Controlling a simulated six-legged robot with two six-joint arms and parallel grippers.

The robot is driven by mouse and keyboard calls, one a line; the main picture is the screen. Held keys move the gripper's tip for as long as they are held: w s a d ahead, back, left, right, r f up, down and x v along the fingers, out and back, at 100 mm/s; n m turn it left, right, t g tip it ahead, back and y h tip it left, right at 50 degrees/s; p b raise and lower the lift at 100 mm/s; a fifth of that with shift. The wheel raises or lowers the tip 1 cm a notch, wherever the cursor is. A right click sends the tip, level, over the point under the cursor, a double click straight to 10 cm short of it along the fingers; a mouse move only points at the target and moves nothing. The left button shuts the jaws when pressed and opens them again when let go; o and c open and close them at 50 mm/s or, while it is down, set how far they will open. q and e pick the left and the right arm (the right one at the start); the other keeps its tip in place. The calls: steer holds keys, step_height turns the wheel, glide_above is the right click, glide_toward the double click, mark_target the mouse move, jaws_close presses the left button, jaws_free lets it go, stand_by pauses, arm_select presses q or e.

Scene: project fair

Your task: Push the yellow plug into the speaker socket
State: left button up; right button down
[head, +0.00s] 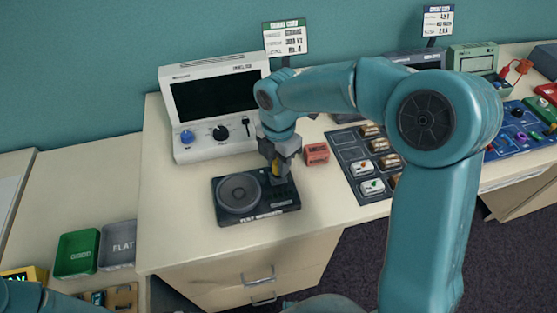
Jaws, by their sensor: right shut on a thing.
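The speaker unit (238,196) is a dark flat box with a round grey speaker cone on its left half, lying on the cream bench top. My right gripper (279,170) is over the unit's right half, pointing down. It is shut on the yellow plug (276,168), of which only a small yellow part shows between the fingers. The speaker socket is hidden under the gripper, so I cannot tell whether the plug touches it or is in it. My left gripper is out of view; only a teal part of that arm shows at the bottom left.
A white instrument (216,137) with a dark screen and knobs stands behind the speaker unit. A red block (317,153) sits right of the gripper, beside a dark tray (345,153) of small modules. Green (77,254) and grey (118,245) bins are at lower left.

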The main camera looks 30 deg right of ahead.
steer(key=shift+f+b, duration=0.4)
steer(key=shift+f, duration=0.25)
stand_by(0.3)
steer(key=shift+c, duration=1.6)
jaws_free()
steer(key=shift+r, duration=0.1)
steer(key=shift+r+p, duration=3.55)
steer(key=shift+r, duration=0.45)
steer(key=shift+f, duration=0.1)
steer(key=shift+s, duration=0.1)
